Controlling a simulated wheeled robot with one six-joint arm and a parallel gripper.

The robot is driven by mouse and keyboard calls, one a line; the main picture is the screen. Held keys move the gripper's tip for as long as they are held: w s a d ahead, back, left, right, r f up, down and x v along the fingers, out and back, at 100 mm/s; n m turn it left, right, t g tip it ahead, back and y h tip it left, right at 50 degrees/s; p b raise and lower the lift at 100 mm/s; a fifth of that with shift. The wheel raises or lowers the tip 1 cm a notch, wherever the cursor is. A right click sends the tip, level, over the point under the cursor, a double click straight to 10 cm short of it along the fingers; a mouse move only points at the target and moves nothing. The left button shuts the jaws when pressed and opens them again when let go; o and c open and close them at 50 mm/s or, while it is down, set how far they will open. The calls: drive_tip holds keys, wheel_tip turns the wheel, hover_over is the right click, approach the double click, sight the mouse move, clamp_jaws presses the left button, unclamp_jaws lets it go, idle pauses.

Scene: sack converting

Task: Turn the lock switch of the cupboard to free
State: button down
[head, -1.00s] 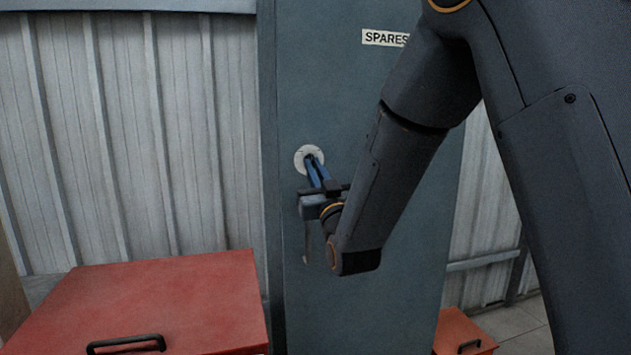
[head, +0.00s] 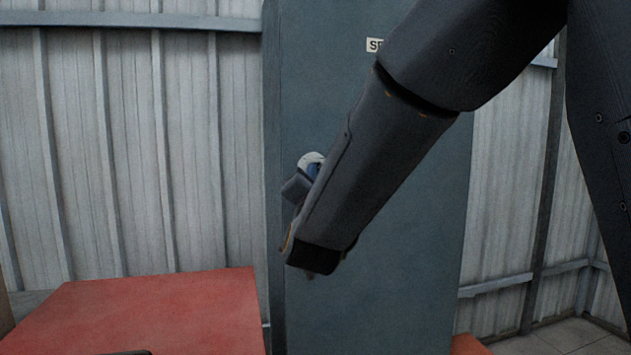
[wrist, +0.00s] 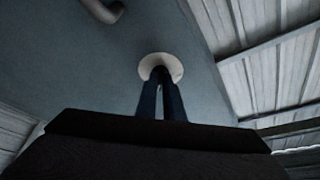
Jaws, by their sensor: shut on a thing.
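The cupboard (head: 400,230) is a tall blue-grey door with a white label, partly covered by my arm. Its lock switch has a round white plate (head: 309,160), mostly hidden behind my gripper in the head view. In the wrist view the plate (wrist: 151,63) shows whole around a dark knob (wrist: 160,73). My gripper (wrist: 160,82) has its two blue fingers close together at the plate's centre, shut on the knob. The knob's angle and markings cannot be made out.
A red chest (head: 150,315) stands at the lower left, and a smaller orange-red box (head: 468,345) at the lower right. A grey door handle (wrist: 103,10) shows in the wrist view. Corrugated metal walls (head: 150,150) stand behind.

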drive_tip(key=shift+m, duration=0.5)
drive_tip(key=c, duration=1.9)
unclamp_jaws()
drive_tip(key=shift+o, duration=0.2)
drive_tip(key=b+v, duration=0.2)
drive_tip(key=v, duration=0.5)
drive_tip(key=shift+s, duration=0.4)
drive_tip(key=shift+f, duration=0.15)
